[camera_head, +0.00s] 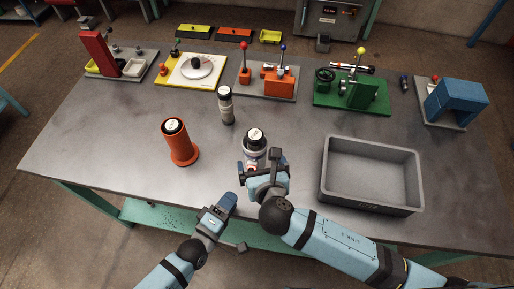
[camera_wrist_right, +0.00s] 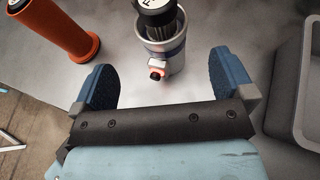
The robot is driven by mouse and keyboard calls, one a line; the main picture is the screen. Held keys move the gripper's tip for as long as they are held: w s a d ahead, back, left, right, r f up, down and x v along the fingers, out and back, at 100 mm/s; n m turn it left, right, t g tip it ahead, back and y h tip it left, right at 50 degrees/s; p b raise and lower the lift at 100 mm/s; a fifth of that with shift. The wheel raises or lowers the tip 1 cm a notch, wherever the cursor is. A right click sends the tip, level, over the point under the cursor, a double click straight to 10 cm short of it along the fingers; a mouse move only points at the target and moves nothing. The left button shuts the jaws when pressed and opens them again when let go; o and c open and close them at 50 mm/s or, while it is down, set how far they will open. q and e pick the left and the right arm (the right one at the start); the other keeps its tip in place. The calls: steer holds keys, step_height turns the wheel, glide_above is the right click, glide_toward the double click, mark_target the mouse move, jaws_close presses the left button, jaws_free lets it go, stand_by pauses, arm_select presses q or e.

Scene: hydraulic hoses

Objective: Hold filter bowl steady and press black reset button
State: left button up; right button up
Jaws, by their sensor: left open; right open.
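The filter bowl (camera_head: 254,147) is a grey-white cylinder with a black, white-labelled top, standing upright on the table's front middle. My right gripper (camera_head: 263,168) is open just in front of the bowl. In its wrist view its two blue fingers (camera_wrist_right: 161,66) are spread left and right of the bowl, with gaps on both sides. My left gripper (camera_head: 229,222) is open and empty, lower left of the bowl, near the table's front edge.
An orange cylinder (camera_head: 179,143) with a flared base stands left of the bowl. A slim grey-black cylinder (camera_head: 226,106) stands behind it. A grey bin (camera_head: 372,205) is at right. Several fixtures, including a green one (camera_head: 352,101), line the back. The table's left front is clear.

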mark_target(256, 148)
steer(key=x, duration=0.9)
steer(key=shift+w+f, duration=0.15)
steer(key=shift+w, duration=0.15)
steer(key=c, duration=1)
arm_select(q)
jaws_close()
arm_select(e)
steer(key=shift+c, duration=0.3)
